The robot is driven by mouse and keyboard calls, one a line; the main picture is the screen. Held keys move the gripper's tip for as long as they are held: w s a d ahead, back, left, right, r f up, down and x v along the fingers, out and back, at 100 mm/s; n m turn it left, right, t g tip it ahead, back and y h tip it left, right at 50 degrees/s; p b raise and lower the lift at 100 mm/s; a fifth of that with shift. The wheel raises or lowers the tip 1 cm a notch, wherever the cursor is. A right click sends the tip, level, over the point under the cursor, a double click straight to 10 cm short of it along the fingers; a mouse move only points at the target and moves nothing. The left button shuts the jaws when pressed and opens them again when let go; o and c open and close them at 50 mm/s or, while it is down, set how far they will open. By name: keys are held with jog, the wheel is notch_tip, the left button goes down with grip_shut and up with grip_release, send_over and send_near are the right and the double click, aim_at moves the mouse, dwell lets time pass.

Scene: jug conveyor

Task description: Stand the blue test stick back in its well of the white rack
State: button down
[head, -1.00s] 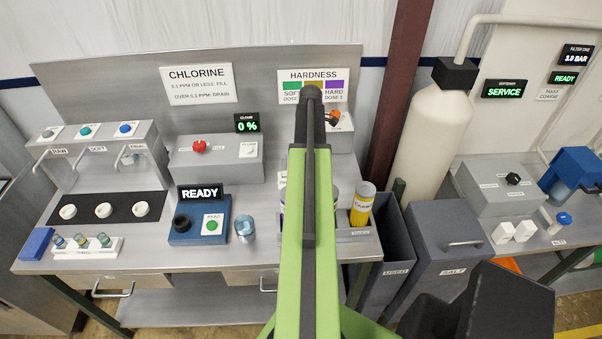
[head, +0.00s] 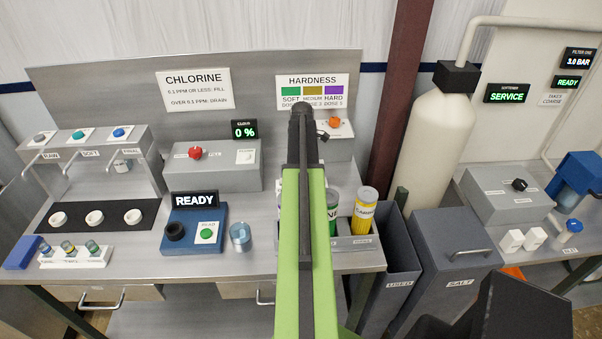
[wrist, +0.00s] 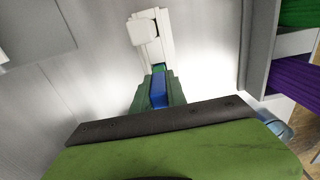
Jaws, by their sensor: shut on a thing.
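The white rack (head: 76,258) stands at the left front of the bench in the head view, with several small coloured pieces in it. My gripper (wrist: 157,86) shows in the wrist view, with dark green fingers closed on both sides of a blue piece, which I take for the blue test stick (wrist: 158,92). A pale white block lies past the fingertips; I cannot tell whether it belongs to the stick. In the head view my arm hides the gripper and the stick. The arm reaches over the bench middle, well right of the rack.
A blue block (head: 23,252) lies left of the rack. The blue READY tester (head: 193,231) and a clear blue cup (head: 240,237) stand between rack and arm. A yellow canister (head: 364,211) stands right of the arm. Taps (head: 45,158) rise behind the rack.

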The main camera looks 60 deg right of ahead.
jog(key=c, duration=1.3)
grip_release()
jog(key=shift+f, duration=0.1)
jog(key=shift+c, duration=0.2)
notch_tip(320, 180, up, 13)
jog(key=p, duration=1.2)
jog(key=shift+f+p, duration=0.2)
jog(key=shift+p, duration=0.15)
jog(key=shift+f, duration=0.15)
